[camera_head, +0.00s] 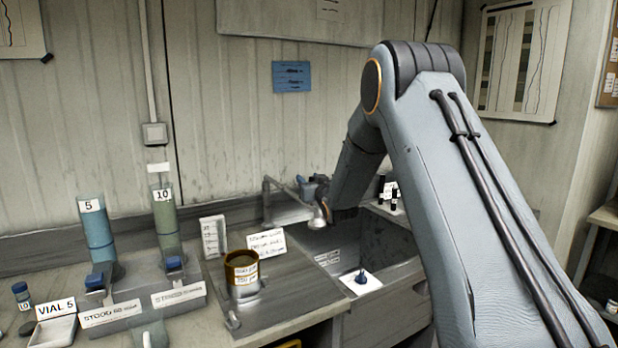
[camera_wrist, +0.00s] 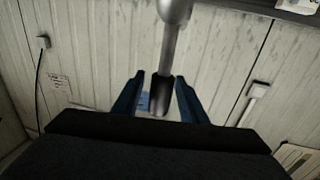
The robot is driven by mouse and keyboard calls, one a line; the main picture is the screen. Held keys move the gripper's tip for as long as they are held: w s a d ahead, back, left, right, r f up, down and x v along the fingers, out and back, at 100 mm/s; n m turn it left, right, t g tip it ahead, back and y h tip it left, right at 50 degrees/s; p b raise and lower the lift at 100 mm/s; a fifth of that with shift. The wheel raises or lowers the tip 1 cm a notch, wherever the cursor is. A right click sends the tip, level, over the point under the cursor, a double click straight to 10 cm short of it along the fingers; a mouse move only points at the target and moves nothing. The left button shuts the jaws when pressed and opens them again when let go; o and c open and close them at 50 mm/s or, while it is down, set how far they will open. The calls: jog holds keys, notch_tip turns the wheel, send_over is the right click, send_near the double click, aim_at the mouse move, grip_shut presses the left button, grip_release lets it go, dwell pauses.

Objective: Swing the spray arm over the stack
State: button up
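The spray arm (camera_head: 288,190) is a thin metal pipe on a post above the sink, with its spray head (camera_head: 319,219) hanging at the right end. The sieve stack (camera_head: 242,272), with a brass upper part, stands to the left on the drainboard, apart from the spray arm. My gripper (camera_head: 313,187) is at the spray arm's right end, partly hidden by my wrist. In the wrist view, its two blue fingers (camera_wrist: 160,78) stand apart on either side of a grey metal rod (camera_wrist: 168,50), apparently part of the spray arm, with gaps visible beside it.
Blue tube 5 (camera_head: 97,230) and green tube 10 (camera_head: 165,215) stand left of the stack. White cards (camera_head: 267,243) stand behind the stack. My arm covers the right side.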

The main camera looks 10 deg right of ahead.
jog(key=shift+w, duration=0.2)
grip_shut()
jog(key=shift+a, duration=0.15)
